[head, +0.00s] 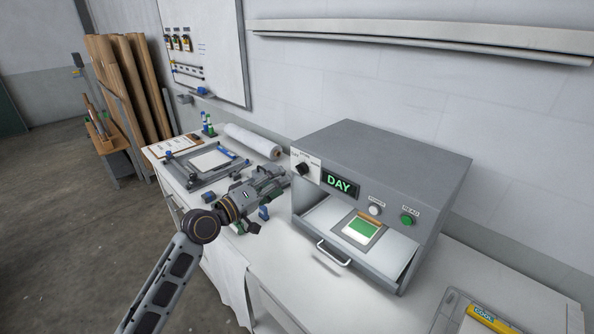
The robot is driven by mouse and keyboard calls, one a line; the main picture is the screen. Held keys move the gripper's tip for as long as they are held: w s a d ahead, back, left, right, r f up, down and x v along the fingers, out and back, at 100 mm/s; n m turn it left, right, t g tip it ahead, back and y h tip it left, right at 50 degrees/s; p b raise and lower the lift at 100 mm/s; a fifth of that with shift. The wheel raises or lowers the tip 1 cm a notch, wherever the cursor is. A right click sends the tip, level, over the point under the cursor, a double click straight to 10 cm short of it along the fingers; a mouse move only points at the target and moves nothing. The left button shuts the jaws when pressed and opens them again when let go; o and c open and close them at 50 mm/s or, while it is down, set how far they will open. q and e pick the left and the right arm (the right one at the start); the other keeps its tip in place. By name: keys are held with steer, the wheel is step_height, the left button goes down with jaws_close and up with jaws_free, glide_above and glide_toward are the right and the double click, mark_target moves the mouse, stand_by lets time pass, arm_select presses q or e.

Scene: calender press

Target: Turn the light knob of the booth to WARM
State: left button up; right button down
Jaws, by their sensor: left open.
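The booth (420,152) is a grey box on the white table, with an open front drawer that has a handle. Its light knob (303,169) is a black dial on a white plate at the front's upper left; its printed labels are too small to read surely. The green display (339,184) reads DAY. My left gripper (286,178) reaches in from the left, its fingers open, just left of and slightly below the knob. I cannot tell whether a fingertip touches the booth. My right gripper is not in view.
A white button (375,210) and a green button (407,220) sit right of the display. A green sample card (362,229) lies in the drawer. A paper roll (252,141) and a framed board (207,162) lie behind my left arm. A yellow item (488,319) is at lower right.

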mark_target(298, 171)
arm_select(q)
steer(key=p+x, duration=0.1)
steer(key=x, duration=0.4)
steer(key=shift+w+d+r, duration=0.1)
steer(key=shift+w+d, duration=0.1)
steer(key=shift+p+x, duration=0.3)
steer(key=shift+x, duration=0.9)
steer(key=shift+w+d, duration=0.15)
steer(key=c, duration=1.1)
